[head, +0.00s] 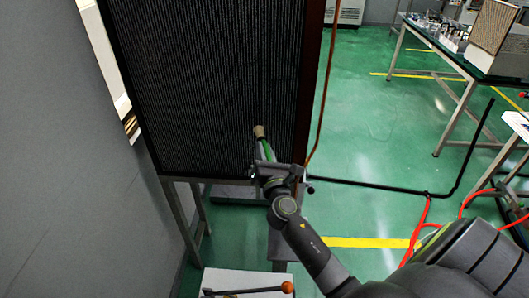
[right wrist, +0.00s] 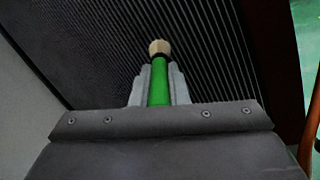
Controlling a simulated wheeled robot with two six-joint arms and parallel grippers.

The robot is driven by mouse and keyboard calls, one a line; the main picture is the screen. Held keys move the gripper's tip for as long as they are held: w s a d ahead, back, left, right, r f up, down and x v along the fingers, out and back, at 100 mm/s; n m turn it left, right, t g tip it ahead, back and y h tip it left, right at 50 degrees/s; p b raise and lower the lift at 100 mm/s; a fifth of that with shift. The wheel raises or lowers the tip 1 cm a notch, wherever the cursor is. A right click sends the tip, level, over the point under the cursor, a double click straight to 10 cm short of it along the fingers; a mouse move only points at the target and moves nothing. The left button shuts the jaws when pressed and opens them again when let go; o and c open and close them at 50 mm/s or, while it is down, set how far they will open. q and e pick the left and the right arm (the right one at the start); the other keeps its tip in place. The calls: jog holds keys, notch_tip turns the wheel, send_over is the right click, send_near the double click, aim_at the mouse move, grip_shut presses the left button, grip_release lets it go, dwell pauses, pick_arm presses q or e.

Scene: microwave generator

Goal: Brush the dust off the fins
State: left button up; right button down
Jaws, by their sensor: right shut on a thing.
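A large dark panel of fine vertical fins (head: 205,75) stands upright in a frame in the head view. The fins (right wrist: 215,60) also fill most of the right wrist view. My right gripper (head: 266,165) is in front of the panel's lower right part, shut on a brush with a green handle (head: 266,150). In the right wrist view the green handle (right wrist: 160,82) stands between the fingers (right wrist: 158,88), its pale tip (right wrist: 159,47) pointing toward the fins. I cannot tell whether the tip touches them. My left gripper is not in view.
A grey wall (head: 50,170) stands close on the left. A white box (head: 245,284) with an orange-knobbed rod is below. A black pipe (head: 380,187) and orange cables (head: 416,232) run on the right. Tables with equipment (head: 475,66) stand at the right. Green floor (head: 375,130) is open between.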

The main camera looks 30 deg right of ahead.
jog(key=s+d, duration=0.2)
jog(key=d, duration=0.1)
jog(key=shift+s+d, duration=0.15)
dwell(0.4)
jog(key=shift+w+a+r, duration=0.1)
jog(key=shift+w+a, duration=0.5)
jog(key=shift+a, duration=0.25)
jog(key=shift+w+a, duration=0.6)
jog(key=shift+a, duration=0.2)
